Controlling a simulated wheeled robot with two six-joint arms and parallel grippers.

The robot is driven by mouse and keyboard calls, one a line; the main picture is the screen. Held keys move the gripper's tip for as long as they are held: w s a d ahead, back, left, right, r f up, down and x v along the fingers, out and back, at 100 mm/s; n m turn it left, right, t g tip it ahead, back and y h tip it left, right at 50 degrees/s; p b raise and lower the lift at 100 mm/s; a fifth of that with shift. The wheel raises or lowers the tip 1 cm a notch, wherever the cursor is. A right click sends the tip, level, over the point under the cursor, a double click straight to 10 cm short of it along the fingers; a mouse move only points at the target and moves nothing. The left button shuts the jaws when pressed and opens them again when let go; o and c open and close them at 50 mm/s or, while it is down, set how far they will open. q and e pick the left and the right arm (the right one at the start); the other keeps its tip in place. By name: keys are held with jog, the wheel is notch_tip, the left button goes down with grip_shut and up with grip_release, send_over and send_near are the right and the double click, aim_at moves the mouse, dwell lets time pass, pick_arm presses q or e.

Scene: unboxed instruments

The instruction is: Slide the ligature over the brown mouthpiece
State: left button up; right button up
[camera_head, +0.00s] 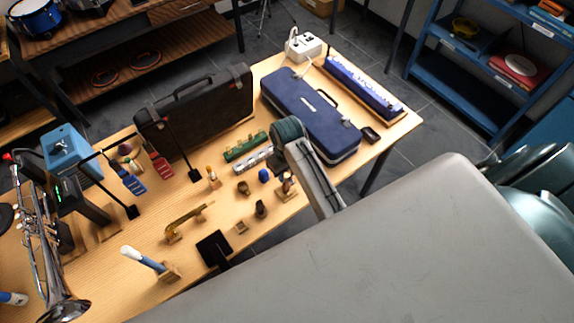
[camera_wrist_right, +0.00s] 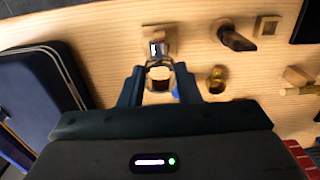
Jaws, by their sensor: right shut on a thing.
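My right gripper (camera_wrist_right: 158,80) is shut on the ligature (camera_wrist_right: 159,70), a small shiny ring, seen between its fingertips in the right wrist view. Just beyond it stands a wooden block (camera_wrist_right: 169,35) with a small dark and silvery piece on it; I take this for the brown mouthpiece (camera_wrist_right: 157,47). I cannot tell whether the ring touches it. In the head view the block (camera_head: 287,194) with its brown piece shows beside my right arm, which hides the fingertips. My left gripper is not in view.
Close by are a dark brown piece (camera_head: 261,209), another small brown piece (camera_head: 243,188) and a blue one (camera_head: 264,175). A small wooden block (camera_head: 241,227) and a black plate (camera_head: 214,249) lie nearer. A blue case (camera_head: 312,112) lies behind; a trumpet (camera_head: 43,250) stands left.

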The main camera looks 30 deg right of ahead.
aim_at(287, 188)
jog(key=shift+f+b, duration=0.75)
jog(key=shift+f, duration=2.65)
dwell(1.8)
dwell(0.4)
jog(key=o, duration=1.1)
jog(key=shift+c, duration=0.2)
jog(key=shift+r, duration=0.15)
jog(key=shift+c, duration=0.2)
jog(key=shift+r+p, duration=0.85)
jog(key=shift+r, duration=2)
